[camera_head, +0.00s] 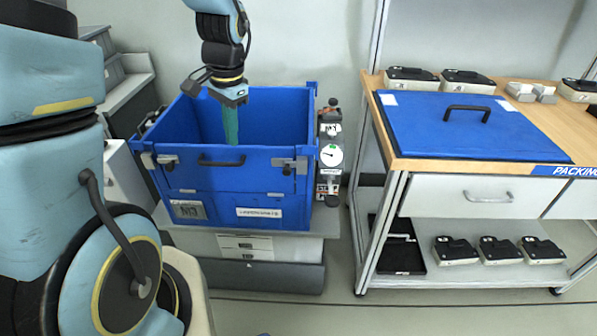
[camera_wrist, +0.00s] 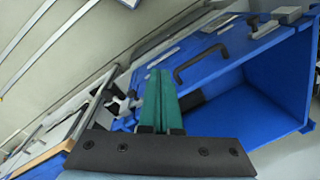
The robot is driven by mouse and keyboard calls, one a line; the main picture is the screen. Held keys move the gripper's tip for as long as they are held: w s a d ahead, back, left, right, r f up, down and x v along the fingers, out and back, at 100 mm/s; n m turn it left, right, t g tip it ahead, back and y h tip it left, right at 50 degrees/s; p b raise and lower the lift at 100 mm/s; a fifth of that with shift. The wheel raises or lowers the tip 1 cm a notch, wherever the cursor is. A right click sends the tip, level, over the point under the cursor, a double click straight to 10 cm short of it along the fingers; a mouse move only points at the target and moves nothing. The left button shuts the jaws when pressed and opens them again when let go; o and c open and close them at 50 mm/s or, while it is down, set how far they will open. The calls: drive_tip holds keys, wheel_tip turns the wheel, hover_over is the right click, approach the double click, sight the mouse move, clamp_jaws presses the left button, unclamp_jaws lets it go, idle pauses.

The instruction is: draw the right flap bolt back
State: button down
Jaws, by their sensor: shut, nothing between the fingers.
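The right flap bolt (camera_head: 289,163) is a grey metal fitting at the right end of the front flap of the blue crate (camera_head: 230,180). A similar left bolt (camera_head: 158,160) is at the flap's other end. The flap's black handle (camera_head: 221,161) lies between them and also shows in the wrist view (camera_wrist: 200,62). My gripper (camera_head: 231,141) has green fingers pointing down at the crate opening, just behind the flap's top edge and left of the right bolt. In the wrist view its fingers (camera_wrist: 158,98) are together and empty.
A gauge post (camera_head: 330,152) stands close against the crate's right side. Further right is a packing bench with a blue lid (camera_head: 470,125) and black-topped boxes (camera_head: 411,78). The crate stands on a grey stand (camera_head: 310,218). The crate's visible interior looks empty.

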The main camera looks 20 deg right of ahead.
drive_tip(key=s+d+f+m, duration=0.1)
drive_tip(key=d+f+m, duration=0.3)
drive_tip(key=d+m, duration=0.5)
drive_tip(key=m+t+y, duration=0.1)
drive_tip(key=m+y, duration=0.1)
drive_tip(key=m, duration=0.2)
approach(297, 170)
drive_tip(key=s+d, duration=0.2)
drive_tip(key=s, duration=0.2)
drive_tip(key=shift+s+r+b, duration=0.2)
drive_tip(key=shift+r+b, duration=0.05)
drive_tip(key=shift+b, duration=0.1)
drive_tip(key=shift+f+n, duration=0.15)
drive_tip(key=shift+n, duration=0.15)
drive_tip(key=w+a+f+p, duration=0.1)
drive_tip(key=f, duration=0.1)
drive_tip(key=a+f+p, duration=0.1)
drive_tip(key=f+p, duration=0.1)
drive_tip(key=f, duration=0.1)
drive_tip(key=w+a+f+p, duration=0.1)
drive_tip(key=a+f, duration=0.1)
drive_tip(key=shift+w+a+f+p, duration=0.1)
drive_tip(key=shift+w+f+p, duration=0.25)
drive_tip(key=shift+f, duration=0.05)
drive_tip(key=shift+w+a+r, duration=0.1)
drive_tip(key=shift+w+a, duration=0.25)
drive_tip(key=shift+a, duration=0.05)
drive_tip(key=shift+a, duration=0.1)
